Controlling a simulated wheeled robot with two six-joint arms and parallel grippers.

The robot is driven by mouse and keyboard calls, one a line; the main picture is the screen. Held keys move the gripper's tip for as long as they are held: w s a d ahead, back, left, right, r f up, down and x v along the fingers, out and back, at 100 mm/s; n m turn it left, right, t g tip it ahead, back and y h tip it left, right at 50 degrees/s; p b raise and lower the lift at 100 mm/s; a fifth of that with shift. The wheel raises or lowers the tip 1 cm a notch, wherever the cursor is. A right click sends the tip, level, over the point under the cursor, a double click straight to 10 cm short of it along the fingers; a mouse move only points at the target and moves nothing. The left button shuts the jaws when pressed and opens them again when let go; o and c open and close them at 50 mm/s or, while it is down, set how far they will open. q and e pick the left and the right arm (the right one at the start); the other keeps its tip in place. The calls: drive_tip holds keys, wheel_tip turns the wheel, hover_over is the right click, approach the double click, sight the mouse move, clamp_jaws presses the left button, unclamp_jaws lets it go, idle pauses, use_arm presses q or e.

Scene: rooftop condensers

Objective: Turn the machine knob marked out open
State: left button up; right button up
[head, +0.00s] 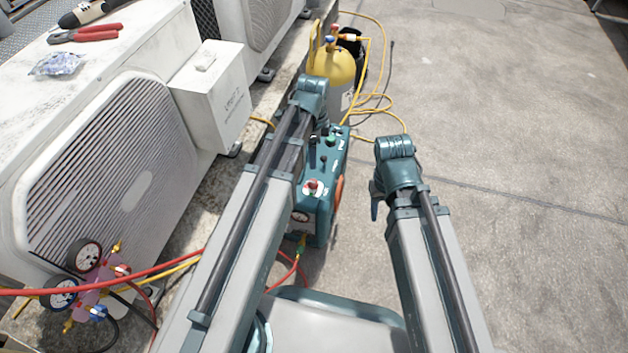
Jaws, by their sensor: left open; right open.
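The teal machine (326,211) stands on the ground in the middle, partly hidden behind my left arm. Its top panel carries a red knob (312,187), a green knob (331,140) and small dark controls. The panel lettering is too small to read, so I cannot tell which knob is marked out. My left gripper (312,152) hangs from its wrist over the machine's far left side, mostly hidden; I cannot tell whether it touches anything. My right gripper (375,208) is right of the machine, pointing down, apart from it, mostly hidden behind its wrist, and open.
White condenser units (105,170) line the left side, with red-handled pliers (85,34) on top. A gauge manifold (92,282) with hoses is at lower left. A yellow-topped cylinder (333,66) stands behind the machine, with yellow hose around it. Concrete at right is clear.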

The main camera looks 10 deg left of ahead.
sight(313, 182)
use_arm(q)
wheel_tip(313, 182, down, 14)
drive_tip(key=b, duration=1.3)
drive_tip(key=shift+r, duration=0.25)
clamp_jaws()
